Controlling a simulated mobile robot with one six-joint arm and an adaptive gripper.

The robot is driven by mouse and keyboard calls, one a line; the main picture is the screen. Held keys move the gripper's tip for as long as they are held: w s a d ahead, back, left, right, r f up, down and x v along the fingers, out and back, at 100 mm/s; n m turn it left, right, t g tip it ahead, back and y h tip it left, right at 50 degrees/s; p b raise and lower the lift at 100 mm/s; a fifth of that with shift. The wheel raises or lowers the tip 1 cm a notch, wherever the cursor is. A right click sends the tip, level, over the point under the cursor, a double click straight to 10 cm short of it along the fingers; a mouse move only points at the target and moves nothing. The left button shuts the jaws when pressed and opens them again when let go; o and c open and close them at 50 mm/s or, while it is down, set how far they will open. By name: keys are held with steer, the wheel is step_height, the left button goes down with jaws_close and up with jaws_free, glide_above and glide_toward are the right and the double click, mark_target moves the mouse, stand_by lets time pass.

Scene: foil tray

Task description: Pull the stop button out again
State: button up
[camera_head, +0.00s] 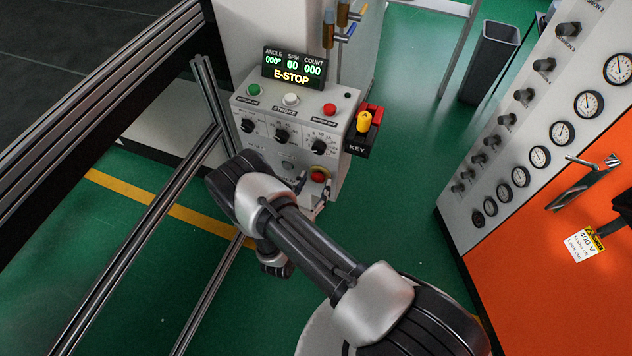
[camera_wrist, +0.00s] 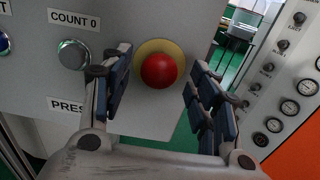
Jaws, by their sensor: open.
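The stop button (camera_wrist: 159,70) is a red round knob on a yellow disc (camera_wrist: 153,48), at the lower right of the grey control box in the wrist view. In the head view the red button (camera_head: 318,176) shows low on the box (camera_head: 290,135), beside my arm. My gripper (camera_wrist: 160,88) is open, with one blue-padded finger left of the button and one right of it. Both fingers look apart from the button. How deep the fingertips reach cannot be told. In the head view my gripper (camera_head: 312,196) is partly hidden by my arm. The display (camera_head: 293,67) reads E-STOP.
A silver button (camera_wrist: 73,54) under a COUNT 0 label is left of my gripper. A yellow key (camera_head: 363,122) sits in a holder on the box's right side. An orange cabinet (camera_head: 560,255) with gauges stands right. Metal rails (camera_head: 160,215) run left. Green floor between is clear.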

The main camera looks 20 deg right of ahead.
steer(key=shift+x, duration=0.95)
jaws_close()
